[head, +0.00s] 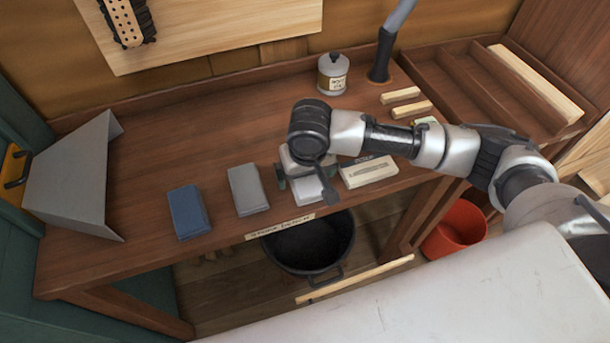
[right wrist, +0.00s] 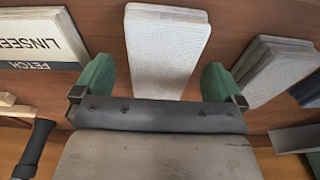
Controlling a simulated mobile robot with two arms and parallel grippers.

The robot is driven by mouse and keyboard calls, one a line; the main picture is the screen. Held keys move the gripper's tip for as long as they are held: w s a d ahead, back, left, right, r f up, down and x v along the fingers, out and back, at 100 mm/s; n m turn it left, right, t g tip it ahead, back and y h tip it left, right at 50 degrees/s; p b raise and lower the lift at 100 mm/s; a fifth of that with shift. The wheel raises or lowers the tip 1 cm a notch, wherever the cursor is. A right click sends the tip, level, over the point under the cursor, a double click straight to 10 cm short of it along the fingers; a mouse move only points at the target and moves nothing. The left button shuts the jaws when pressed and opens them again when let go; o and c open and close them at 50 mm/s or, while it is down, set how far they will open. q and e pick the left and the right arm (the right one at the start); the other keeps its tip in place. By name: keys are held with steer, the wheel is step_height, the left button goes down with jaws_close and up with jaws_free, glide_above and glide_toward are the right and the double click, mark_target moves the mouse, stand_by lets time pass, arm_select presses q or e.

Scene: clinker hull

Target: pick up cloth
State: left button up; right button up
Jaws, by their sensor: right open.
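Three folded cloths lie in a row on the wooden bench: a blue one (head: 188,212), a grey one (head: 248,190) and a white one (head: 308,191). The right gripper (head: 305,184) is over the white cloth, which it partly hides in the head view. In the right wrist view the gripper (right wrist: 157,86) is open, its green fingertips on either side of the near end of the white cloth (right wrist: 165,45). The grey cloth (right wrist: 276,68) lies to the right there. I cannot tell whether the fingers touch the white cloth. My left gripper is not in view.
A black bucket (head: 308,252) is below the bench edge, a red bucket (head: 455,230) further right. The bench's left-middle is clear.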

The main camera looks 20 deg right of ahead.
steer(key=shift+w+f, duration=0.1)
steer(key=shift+f, duration=0.45)
steer(key=c, duration=1)
steer(key=shift+r, duration=0.45)
step_height(320, 180, up, 4)
steer(key=shift+d+f, duration=0.15)
steer(key=shift+f, duration=0.05)
steer(key=s+d+r, duration=0.1)
steer(key=d+r, duration=0.1)
steer(key=d, duration=0.1)
steer(key=s+d+r, duration=0.1)
steer(key=d+r, duration=0.1)
steer(key=d, duration=0.2)
steer(key=s+d+r, duration=0.2)
steer(key=d, duration=0.1)
steer(key=shift+d+r+b, duration=0.3)
steer(key=shift+d, duration=0.05)
